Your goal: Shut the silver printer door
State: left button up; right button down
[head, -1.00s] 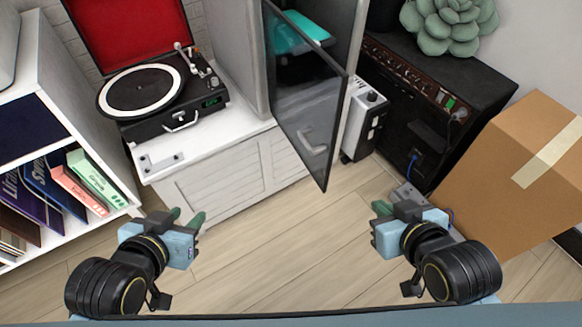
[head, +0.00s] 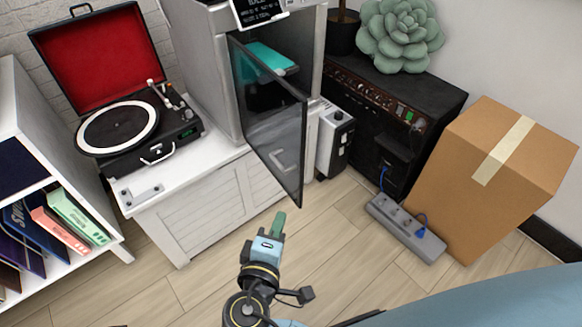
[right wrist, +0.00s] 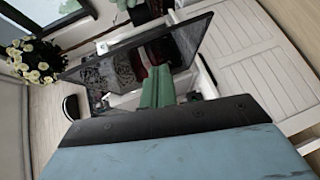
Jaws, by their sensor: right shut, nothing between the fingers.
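The silver printer (head: 205,60) stands on a white cabinet, with its dark glass door (head: 272,135) swung wide open toward me. A pale handle (head: 284,160) shows low on the door, and a teal plate (head: 270,58) shows inside the printer. My right gripper (head: 279,222) is shut and empty, its green fingers just below and in front of the door's lower free corner. In the right wrist view the green fingers (right wrist: 157,88) overlap the dark door (right wrist: 110,70); I cannot tell whether they touch it. My left gripper is out of view.
A red-lidded record player (head: 120,125) is left of the printer. A white box-shaped device (head: 335,140), a black amplifier (head: 395,105), a power strip (head: 408,228) and a cardboard box (head: 495,185) are on the right. Wooden floor (head: 335,240) is clear around my right gripper.

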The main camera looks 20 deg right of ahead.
notch_tip(320, 180, up, 3)
jog(key=a+n+t, duration=0.1)
jog(key=a+t, duration=0.1)
jog(key=a, duration=0.1)
jog(key=b, duration=0.2)
send_near(295, 158)
jog(key=w, duration=0.4)
jog(key=shift+w+d+f+h, duration=0.15)
jog(key=shift+d+f+h, duration=0.05)
jog(key=shift+d, duration=0.2)
jog(key=shift+w+d+f+h, duration=0.15)
jog(key=shift+d+f+h, duration=0.05)
jog(key=shift+d, duration=0.25)
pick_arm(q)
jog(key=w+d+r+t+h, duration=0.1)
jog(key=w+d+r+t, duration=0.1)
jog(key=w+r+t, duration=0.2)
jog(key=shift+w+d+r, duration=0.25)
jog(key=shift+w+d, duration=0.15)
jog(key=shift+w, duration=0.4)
pick_arm(e)
jog(key=shift+w+d, duration=0.15)
jog(key=shift+d, duration=0.4)
